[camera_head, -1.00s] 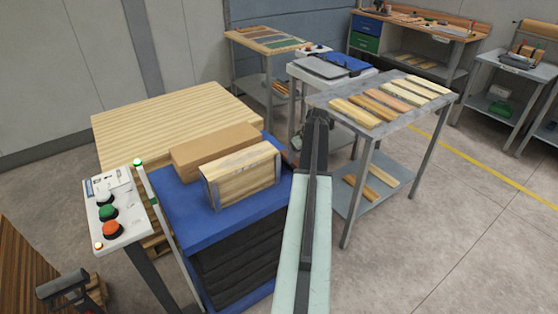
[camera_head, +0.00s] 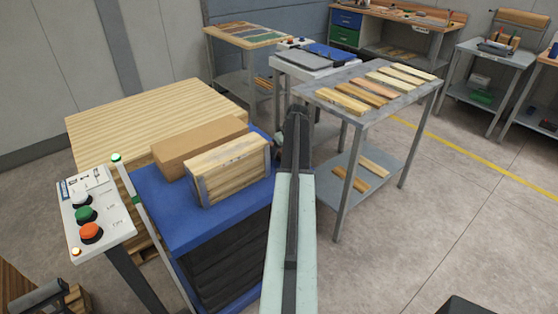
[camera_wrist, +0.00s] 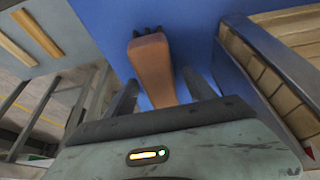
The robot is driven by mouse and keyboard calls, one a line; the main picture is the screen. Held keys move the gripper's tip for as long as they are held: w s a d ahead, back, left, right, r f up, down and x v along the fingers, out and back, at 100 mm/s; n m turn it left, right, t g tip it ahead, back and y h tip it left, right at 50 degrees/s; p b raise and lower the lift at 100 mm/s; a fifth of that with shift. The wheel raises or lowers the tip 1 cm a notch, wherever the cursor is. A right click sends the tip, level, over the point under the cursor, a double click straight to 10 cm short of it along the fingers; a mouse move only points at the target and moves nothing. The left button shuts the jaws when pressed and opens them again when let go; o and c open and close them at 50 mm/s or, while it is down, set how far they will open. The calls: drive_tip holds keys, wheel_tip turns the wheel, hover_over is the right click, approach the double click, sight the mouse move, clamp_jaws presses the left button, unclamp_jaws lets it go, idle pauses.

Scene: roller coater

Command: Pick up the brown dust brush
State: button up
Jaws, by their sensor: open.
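The brown dust brush (camera_wrist: 152,68) shows in the wrist view against a blue surface, with its smooth brown handle towards me and dark bristle tufts at the far end. My gripper (camera_wrist: 159,80) is open, with one dark finger on the left and one on the right of the brush handle. A gap shows between the handle and the left finger; the right finger is close to the handle, and I cannot tell whether it touches. In the head view my arm covers the area, and I cannot make out the brush there.
The blue machine top (camera_head: 185,220) carries a wooden box-like block (camera_head: 228,170) and a brown block (camera_head: 198,150). A control panel (camera_head: 92,212) stands at left. A grey table (camera_head: 335,88) with several wood strips stands right of my arm. Open floor lies at right.

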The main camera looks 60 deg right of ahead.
drive_tip(key=shift+b+x, duration=0.3)
drive_tip(key=shift+x, duration=0.7)
drive_tip(key=shift+s+r, duration=0.1)
drive_tip(key=shift+r, duration=0.1)
clamp_jaws()
wheel_tip(320, 180, up, 10)
drive_tip(key=p, duration=1)
drive_tip(key=shift+r+p, duration=0.15)
drive_tip(key=shift+p, duration=0.2)
